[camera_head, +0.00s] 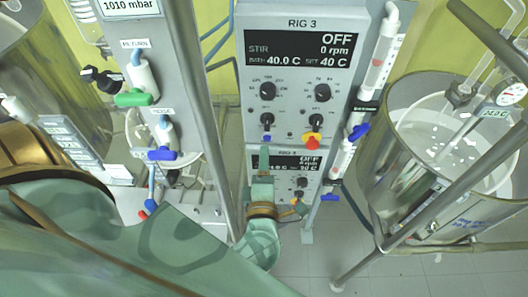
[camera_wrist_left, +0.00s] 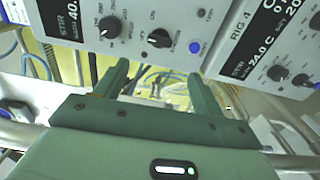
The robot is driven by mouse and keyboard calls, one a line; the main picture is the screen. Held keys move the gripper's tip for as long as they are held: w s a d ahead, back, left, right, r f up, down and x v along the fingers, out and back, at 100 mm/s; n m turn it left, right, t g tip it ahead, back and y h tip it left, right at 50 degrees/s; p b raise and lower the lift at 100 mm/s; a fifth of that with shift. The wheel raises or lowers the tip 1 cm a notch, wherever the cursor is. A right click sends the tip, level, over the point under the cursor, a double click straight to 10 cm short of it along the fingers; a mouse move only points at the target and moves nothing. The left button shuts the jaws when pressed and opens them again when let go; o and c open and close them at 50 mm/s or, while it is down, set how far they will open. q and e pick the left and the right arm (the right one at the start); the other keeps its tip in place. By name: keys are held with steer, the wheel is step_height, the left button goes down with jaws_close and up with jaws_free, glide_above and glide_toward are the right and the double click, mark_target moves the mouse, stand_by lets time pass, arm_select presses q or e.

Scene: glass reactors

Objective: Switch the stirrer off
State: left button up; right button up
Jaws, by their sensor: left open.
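The rig 3 control box (camera_head: 303,52) faces me, and its display (camera_head: 303,49) reads OFF, STIR 0 rpm, bath 40.0 C, set 40 C. Its lower left knob (camera_head: 268,120) is above a small blue button (camera_head: 266,138). In the wrist view a black knob (camera_wrist_left: 159,38) beside an ON mark shows above the fingers; its exact pointing is hard to read. My left gripper (camera_head: 264,160) is just below the box's lower left part, seen nearly edge-on. In the wrist view its two fingers (camera_wrist_left: 161,82) are apart with nothing between them. My right gripper is out of view.
A second box (camera_head: 290,162) hangs below, partly hidden by my left gripper. A metal post (camera_head: 205,100) stands left.

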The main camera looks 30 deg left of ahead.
arm_select(q)
steer(key=shift+v, duration=1.8)
steer(key=d+f+m+t+h+b, duration=0.2)
steer(key=d+f+m+h, duration=0.75)
steer(key=f+m, duration=0.4)
steer(key=s+f+m+g+h+b, duration=0.2)
steer(key=s+f+m+g, duration=0.2)
steer(key=f, duration=0.7)
steer(key=s+f+m+g+h+b, duration=0.25)
steer(key=s+f+m, duration=0.25)
steer(key=f, duration=0.6)
steer(key=s+a+f+m+g+y+b, duration=0.2)
steer(key=s+a+f+g+b, duration=0.3)
steer(key=s+f, duration=0.5)
steer(key=s+a+f+m+g+y+b, duration=0.2)
steer(key=s+a+f+g+b, duration=0.3)
steer(key=f, duration=1.2)
steer(key=s+a+m+b, duration=0.1)
steer(key=s+a+b, duration=0.2)
steer(key=s, duration=0.3)
steer(key=shift+s+a+m, duration=0.3)
steer(key=shift+a+m, duration=0.05)
steer(key=shift+a, duration=0.25)
